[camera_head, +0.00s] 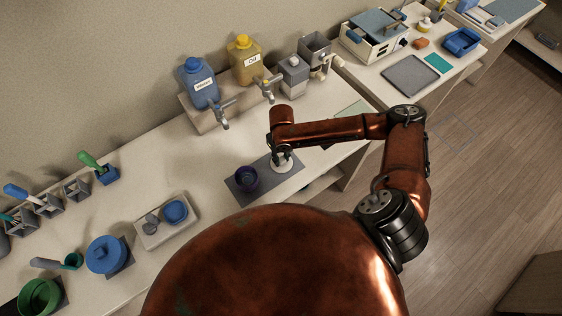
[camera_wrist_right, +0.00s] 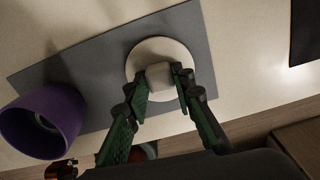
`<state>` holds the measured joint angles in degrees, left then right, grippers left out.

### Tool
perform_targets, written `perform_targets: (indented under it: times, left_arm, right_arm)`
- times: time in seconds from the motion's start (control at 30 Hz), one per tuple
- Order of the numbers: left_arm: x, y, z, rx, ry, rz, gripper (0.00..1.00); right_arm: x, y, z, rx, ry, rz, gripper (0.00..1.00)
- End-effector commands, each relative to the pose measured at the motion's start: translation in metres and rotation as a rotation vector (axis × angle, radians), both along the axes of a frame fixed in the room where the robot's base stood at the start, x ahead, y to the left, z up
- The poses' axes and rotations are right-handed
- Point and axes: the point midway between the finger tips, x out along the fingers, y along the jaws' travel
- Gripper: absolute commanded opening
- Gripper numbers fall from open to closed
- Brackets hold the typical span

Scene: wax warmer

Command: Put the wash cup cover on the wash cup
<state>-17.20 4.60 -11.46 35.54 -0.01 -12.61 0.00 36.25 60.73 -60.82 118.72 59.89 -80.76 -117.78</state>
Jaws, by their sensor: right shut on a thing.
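The wash cup is most likely the purple cup (camera_head: 246,178), which stands open on a grey mat (camera_head: 288,184). The purple cup also shows at the left in the right wrist view (camera_wrist_right: 45,122). The cover is a round white disc with a block-shaped knob (camera_wrist_right: 150,58), over the same mat (camera_wrist_right: 95,62); it also shows in the head view (camera_head: 284,165). My right gripper (camera_wrist_right: 160,78) is shut on the knob, one finger on each side. I cannot tell whether the cover touches the mat. My left gripper is not in view.
Blue (camera_head: 200,84) and yellow (camera_head: 245,60) dispensers with taps stand behind the mat. A small tray (camera_head: 160,232) with a blue cup and a blue lidded pot (camera_head: 105,255) lie to the left.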

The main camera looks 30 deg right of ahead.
Motion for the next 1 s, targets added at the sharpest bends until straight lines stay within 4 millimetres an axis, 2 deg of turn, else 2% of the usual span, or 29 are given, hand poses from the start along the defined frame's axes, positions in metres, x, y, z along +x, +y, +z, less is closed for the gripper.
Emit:
perform_targets:
  times: [0.13,1.0]
  left_arm:
    - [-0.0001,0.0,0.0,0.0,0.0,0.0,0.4]
    - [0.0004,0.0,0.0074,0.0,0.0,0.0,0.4]
  right_arm:
    - [0.0001,-0.0001,0.0001,0.0,0.0,0.0,0.0]
    - [0.0003,-0.0001,0.0072,0.0,-0.001,0.0,0.0]
